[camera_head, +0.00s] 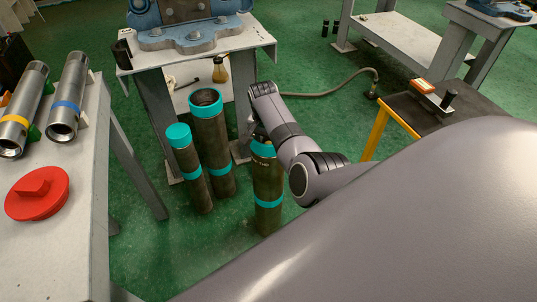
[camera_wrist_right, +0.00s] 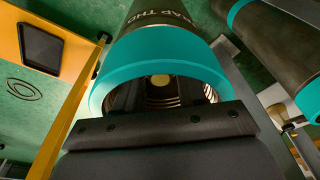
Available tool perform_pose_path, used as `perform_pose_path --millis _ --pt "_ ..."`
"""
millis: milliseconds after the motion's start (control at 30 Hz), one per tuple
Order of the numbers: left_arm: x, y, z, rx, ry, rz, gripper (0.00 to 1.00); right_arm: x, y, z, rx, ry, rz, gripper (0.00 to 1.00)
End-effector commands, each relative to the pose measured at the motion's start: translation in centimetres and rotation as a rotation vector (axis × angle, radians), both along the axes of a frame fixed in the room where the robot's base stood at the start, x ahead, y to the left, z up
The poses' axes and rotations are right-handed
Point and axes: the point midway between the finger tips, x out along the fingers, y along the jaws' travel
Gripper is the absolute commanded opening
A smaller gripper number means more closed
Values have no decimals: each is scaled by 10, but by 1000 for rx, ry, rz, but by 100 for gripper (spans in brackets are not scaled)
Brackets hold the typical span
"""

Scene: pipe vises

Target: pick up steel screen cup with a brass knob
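A brass disc (camera_wrist_right: 160,80), which looks like the knob, shows inside the open mouth of a dark pipe with a teal collar (camera_wrist_right: 170,52) in the right wrist view. The steel cup's body is mostly hidden in the pipe. My right gripper (camera_wrist_right: 160,97) reaches into this mouth. Its dark fingers stand apart on either side of the disc, and I see no clear contact. In the head view the same pipe (camera_head: 268,187) stands upright on the floor, and my right arm partly covers its top. My left gripper is not in view.
Two more teal-collared pipes (camera_head: 216,150) (camera_head: 189,170) stand to the left. A left bench (camera_head: 75,240) carries steel pipes and a red cap (camera_head: 37,193). A vise table (camera_head: 215,52) stands behind. A yellow-legged dark table (camera_head: 432,108) is at right, with green floor between.

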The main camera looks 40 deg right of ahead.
Motion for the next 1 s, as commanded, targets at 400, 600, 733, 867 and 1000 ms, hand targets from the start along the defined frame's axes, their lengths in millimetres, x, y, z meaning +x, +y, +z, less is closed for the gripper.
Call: perform_pose_path --millis 400,600,733,867,1000 --pt "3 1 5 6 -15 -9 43 0 0 1 -1 -1 0 0" --pt "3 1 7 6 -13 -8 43 0 0 7 0 -1 0 0" --pt "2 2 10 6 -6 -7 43 1 0 21 -1 -2 0 0" --pt "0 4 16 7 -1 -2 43 1 0 45 -2 -3 1 0" --pt "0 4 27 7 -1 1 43 1 0 78 -2 -5 0 0"
